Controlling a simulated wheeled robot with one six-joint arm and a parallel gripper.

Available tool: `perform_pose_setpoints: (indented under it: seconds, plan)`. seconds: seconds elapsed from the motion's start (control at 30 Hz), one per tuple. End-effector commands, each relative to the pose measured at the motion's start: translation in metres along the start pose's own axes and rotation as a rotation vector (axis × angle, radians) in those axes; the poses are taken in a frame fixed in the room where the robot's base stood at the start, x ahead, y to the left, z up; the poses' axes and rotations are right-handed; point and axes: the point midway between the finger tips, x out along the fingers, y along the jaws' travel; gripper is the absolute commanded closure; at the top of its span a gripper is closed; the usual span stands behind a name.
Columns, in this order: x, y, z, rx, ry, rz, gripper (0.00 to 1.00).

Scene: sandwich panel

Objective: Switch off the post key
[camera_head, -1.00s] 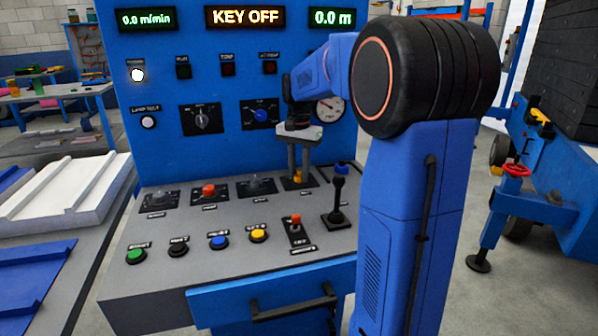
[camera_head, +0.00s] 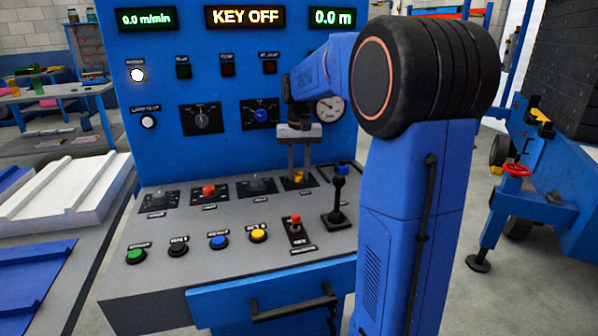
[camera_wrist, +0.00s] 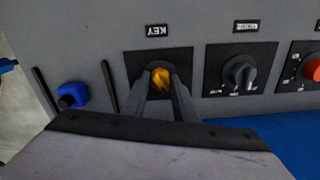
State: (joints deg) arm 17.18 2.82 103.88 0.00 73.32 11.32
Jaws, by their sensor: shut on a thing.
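The post key is a yellow key switch (camera_wrist: 160,78) on a dark plate under a KEY label in the wrist view. It also shows low between my fingers in the head view (camera_head: 299,177), at the back right of the sloped desk. My gripper (camera_head: 299,170) points down over it, and its two grey fingers (camera_wrist: 163,88) are shut on the key from either side. The fingers hide part of the key and its plate markings. The display (camera_head: 255,17) on the upright panel reads KEY OFF.
A black joystick (camera_head: 338,200) stands just right of the key. A MODE knob (camera_wrist: 239,74) and a red knob (camera_wrist: 312,69) sit on neighbouring plates. Several push buttons and a red-topped switch (camera_head: 295,222) are nearer the front edge. The blue upright panel rises behind.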

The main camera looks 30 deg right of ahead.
Motion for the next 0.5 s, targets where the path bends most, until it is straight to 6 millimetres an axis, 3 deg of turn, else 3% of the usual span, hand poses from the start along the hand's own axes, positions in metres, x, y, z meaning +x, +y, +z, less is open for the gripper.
perform_pose_setpoints:
  seconds: [0.5]
  plan:
    - [-0.0005,0.0,-0.0003,-0.22,0.001,0.0,0.97]
